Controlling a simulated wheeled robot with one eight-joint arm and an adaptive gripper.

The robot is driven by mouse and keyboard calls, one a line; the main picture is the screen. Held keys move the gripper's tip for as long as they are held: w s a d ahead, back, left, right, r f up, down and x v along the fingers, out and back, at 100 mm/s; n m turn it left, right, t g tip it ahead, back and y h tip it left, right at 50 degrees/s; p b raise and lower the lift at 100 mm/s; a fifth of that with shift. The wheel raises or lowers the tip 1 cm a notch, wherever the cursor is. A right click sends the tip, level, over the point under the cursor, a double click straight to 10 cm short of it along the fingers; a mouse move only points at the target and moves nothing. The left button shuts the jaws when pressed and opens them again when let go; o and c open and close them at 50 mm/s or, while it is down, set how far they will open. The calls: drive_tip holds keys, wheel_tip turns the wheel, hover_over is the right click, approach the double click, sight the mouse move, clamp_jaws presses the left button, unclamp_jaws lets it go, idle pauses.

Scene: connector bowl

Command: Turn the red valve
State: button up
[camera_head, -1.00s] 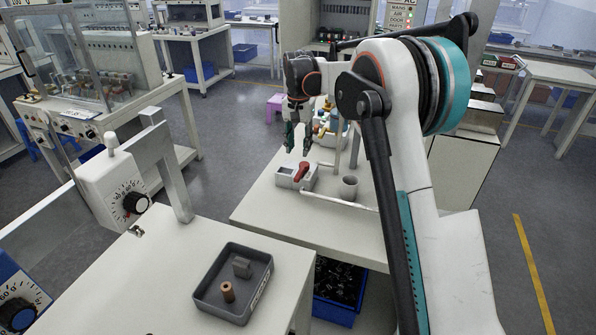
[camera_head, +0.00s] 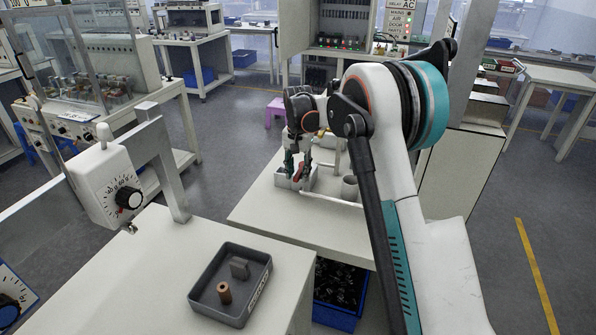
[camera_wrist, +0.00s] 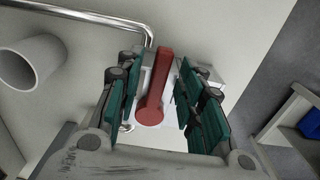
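The red valve (camera_wrist: 156,92) is a lever handle with a round hub on a light box-like base (camera_head: 283,180). In the head view the red valve (camera_head: 300,172) is partly hidden by my gripper. My gripper (camera_head: 299,177) is down at the valve, with one finger on each side of it. In the wrist view my gripper (camera_wrist: 160,84) is open, its green finger pads standing left and right of the red lever. Gaps show between the pads and the lever, so it is not clamped.
A grey cup (camera_head: 350,188) and a bent metal pipe (camera_wrist: 100,14) are close beside the valve on the white table (camera_head: 262,214). A grey tray (camera_head: 204,303) with two small parts lies on the nearer table. A blue bin (camera_head: 333,316) is below.

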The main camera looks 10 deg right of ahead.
clamp_jaws()
drive_tip(key=shift+a, duration=0.1)
drive_tip(key=m, duration=0.1)
drive_tip(key=w+a+m+p, duration=0.1)
drive_tip(key=m+p, duration=0.1)
drive_tip(key=shift+w+a+r+m, duration=0.15)
drive_tip(key=shift+w+m, duration=0.1)
drive_tip(key=shift+m, duration=0.15)
drive_tip(key=w+m, duration=0.1)
drive_tip(key=m, duration=0.1)
drive_tip(key=w+a+m+p, duration=0.1)
drive_tip(key=m, duration=0.1)
drive_tip(key=shift+m, duration=0.3)
drive_tip(key=w+m+p, duration=0.1)
drive_tip(key=m, duration=0.1)
drive_tip(key=w+m, duration=0.1)
drive_tip(key=m, duration=0.1)
drive_tip(key=shift+w+m+p, duration=0.25)
drive_tip(key=shift+m+p, duration=0.05)
drive_tip(key=shift+p, duration=0.1)
drive_tip(key=shift+w+d+m+p, duration=0.2)
drive_tip(key=shift+w+m, duration=0.2)
drive_tip(key=shift+m, duration=0.45)
drive_tip(key=shift+w+d+m+p, duration=0.1)
drive_tip(key=shift+w+m+p, duration=0.2)
drive_tip(key=shift+m, duration=0.5)
drive_tip(key=shift+w+d+m+p, duration=0.15)
drive_tip(key=shift+w+m, duration=0.3)
drive_tip(key=shift+m, duration=0.4)
